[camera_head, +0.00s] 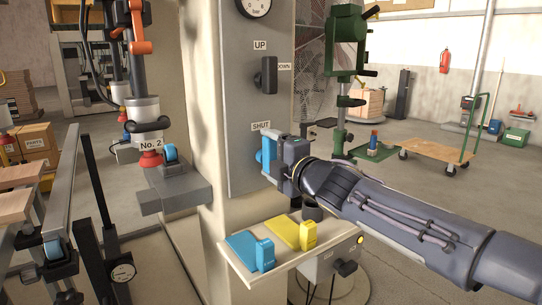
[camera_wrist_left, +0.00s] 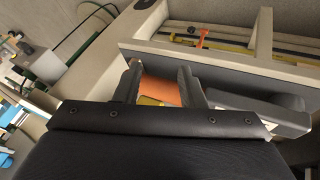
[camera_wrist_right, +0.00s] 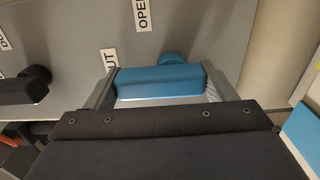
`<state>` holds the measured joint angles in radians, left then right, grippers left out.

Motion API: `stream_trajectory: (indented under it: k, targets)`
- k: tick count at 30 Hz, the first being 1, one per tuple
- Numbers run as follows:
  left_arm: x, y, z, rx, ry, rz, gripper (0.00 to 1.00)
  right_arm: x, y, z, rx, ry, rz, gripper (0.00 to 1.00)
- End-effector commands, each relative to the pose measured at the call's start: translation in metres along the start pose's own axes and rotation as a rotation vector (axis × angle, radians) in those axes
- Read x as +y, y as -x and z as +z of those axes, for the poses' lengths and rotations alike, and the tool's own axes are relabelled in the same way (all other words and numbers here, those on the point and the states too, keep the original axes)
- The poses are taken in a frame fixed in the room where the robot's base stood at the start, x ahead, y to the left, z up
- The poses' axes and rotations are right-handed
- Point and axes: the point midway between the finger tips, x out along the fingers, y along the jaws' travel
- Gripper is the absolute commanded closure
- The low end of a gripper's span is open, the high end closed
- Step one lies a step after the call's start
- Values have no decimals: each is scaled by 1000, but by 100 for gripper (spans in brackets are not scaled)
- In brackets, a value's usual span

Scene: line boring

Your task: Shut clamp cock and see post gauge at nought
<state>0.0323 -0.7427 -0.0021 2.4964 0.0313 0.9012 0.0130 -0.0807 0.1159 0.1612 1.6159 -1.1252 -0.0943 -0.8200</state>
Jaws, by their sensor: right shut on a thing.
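The clamp cock's blue handle (camera_head: 268,158) is on the grey panel (camera_head: 243,100) of the post, just under the SHUT label (camera_head: 261,126). My right gripper (camera_head: 282,160) is shut on this handle. In the right wrist view the blue handle (camera_wrist_right: 160,82) lies across between both fingers, with the OPEN label (camera_wrist_right: 143,12) above and the partly hidden SHUT label (camera_wrist_right: 109,60) at left. The post gauge (camera_head: 254,7) is cut off by the top edge; its needle cannot be read. My left gripper (camera_wrist_left: 163,85) shows only in its wrist view, fingers apart, with an orange surface beyond.
A black UP/DOWN lever (camera_head: 266,77) sits above the cock. A grey block (camera_head: 175,190) under the No. 2 head is left of the post.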

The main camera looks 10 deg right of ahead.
Motion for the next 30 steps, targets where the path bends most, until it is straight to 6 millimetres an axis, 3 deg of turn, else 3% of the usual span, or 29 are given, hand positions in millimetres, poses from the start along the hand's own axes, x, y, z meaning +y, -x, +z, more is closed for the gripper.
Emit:
stream_trajectory:
  k: [7,8,12,22,30]
  targets:
    - [0,0,0,0,0,0,64,-2,0,0,1,6,-3,45]
    - [0,0,0,0,0,0,64,-2,0,0,1,7,-3,19]
    - [0,0,0,0,0,0,64,-1,0,0,1,5,-2,1]
    - [0,1,0,0,0,0,64,0,4,0,0,3,0,1]
    - [5,11,-5,0,0,0,64,3,46,1,-2,4,-1,1]
